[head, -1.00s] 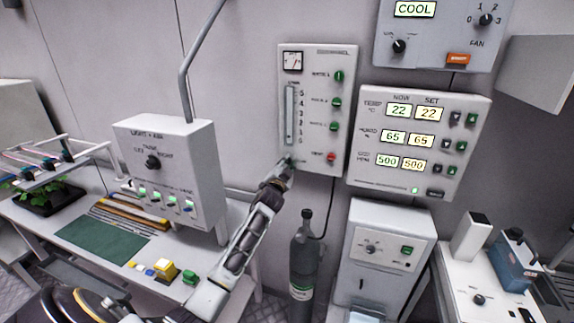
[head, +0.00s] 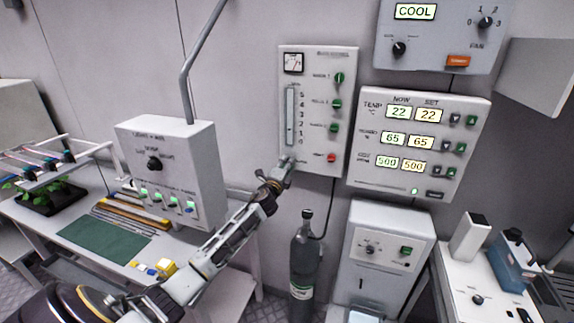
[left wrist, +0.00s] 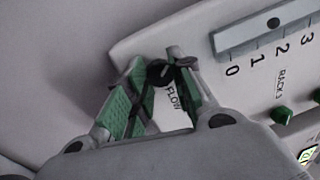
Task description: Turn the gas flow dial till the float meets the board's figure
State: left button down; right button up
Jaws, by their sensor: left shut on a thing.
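The gas flow panel (head: 340,60) is a pale wall box with a vertical float tube (head: 290,115) and a numbered scale. In the left wrist view, the dark float (left wrist: 273,22) sits in the tube (left wrist: 240,38) at about the 2 mark. The small dark flow dial (left wrist: 159,71) is at the panel's lower corner, beside the word FLOW. My left gripper (left wrist: 162,78) is shut on this dial, its green-padded fingers either side. In the head view, my left gripper (head: 286,163) hides the dial. I cannot make out a board with a written figure. My right gripper is not in view.
Green knobs (head: 337,78) and a red one (head: 331,158) line the panel's right side. A display box (head: 480,105) hangs close at right. A gas cylinder (head: 304,262) stands below. A lighting box (head: 180,140) and bench with plants are at left.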

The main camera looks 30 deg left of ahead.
pick_arm(q)
jog(key=shift+f+m, duration=0.1)
jog(key=shift+m, duration=1.1)
jog(key=c, duration=1.2)
grip_release()
jog(key=shift+s, duration=0.2)
jog(key=shift+v, duration=5.8)
